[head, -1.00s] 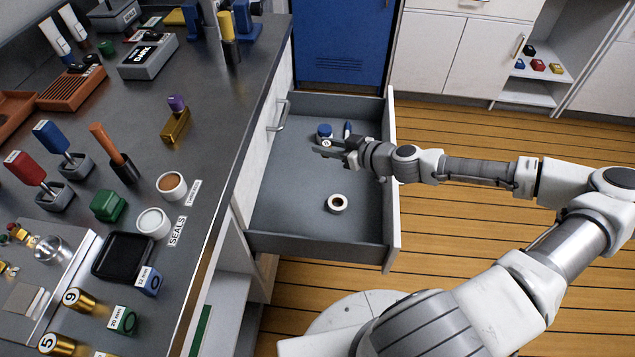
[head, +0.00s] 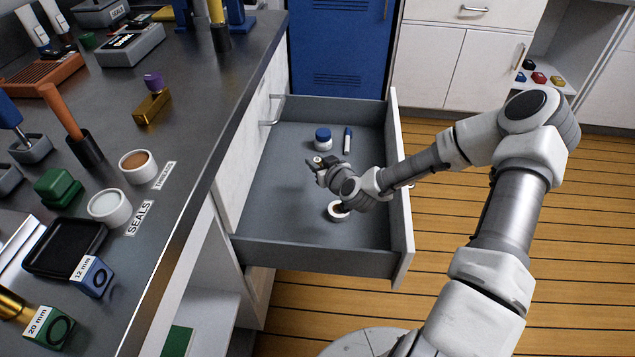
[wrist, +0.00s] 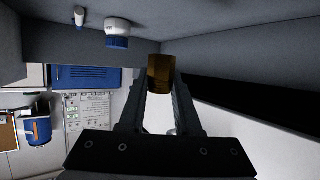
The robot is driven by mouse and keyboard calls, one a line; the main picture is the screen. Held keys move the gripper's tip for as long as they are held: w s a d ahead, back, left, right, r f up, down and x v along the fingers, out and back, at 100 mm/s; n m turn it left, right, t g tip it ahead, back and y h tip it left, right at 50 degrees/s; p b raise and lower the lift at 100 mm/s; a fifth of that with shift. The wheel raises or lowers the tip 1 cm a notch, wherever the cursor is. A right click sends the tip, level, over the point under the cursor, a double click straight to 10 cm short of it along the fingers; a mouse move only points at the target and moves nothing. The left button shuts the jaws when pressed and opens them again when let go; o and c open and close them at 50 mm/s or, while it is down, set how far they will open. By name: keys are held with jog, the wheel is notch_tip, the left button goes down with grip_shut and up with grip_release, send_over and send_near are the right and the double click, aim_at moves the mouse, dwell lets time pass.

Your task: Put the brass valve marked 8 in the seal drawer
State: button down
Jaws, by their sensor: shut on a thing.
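A brass valve (wrist: 161,73) is between my fingertips in the wrist view, and its number cannot be read there. In the head view the valve (head: 317,161) is a small piece at the end of my gripper (head: 320,167), largely hidden by it. My gripper is shut on the valve. It is over the open grey drawer (head: 275,205), within its walls, between a blue-lidded jar and a tape roll. I cannot tell whether the valve touches the drawer floor. The counter beside the drawer has a SEALS label (head: 139,218).
The drawer's left floor is clear. The dark counter (head: 195,150) edges it on the left. A blue locker (head: 337,50) stands behind.

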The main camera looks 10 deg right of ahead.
jog(key=shift+f+b, duration=1)
jog(key=shift+f, duration=1.75)
jog(key=shift+f, duration=0.25)
jog(key=shift+f, duration=0.35)
jog(key=c, duration=0.6)
grip_release()
jog(key=shift+r, duration=0.1)
jog(key=shift+r, duration=0.3)
jog(key=p+v, duration=0.3)
jog(key=v, duration=0.9)
jog(key=shift+r+p, duration=0.15)
jog(key=shift+p, duration=0.15)
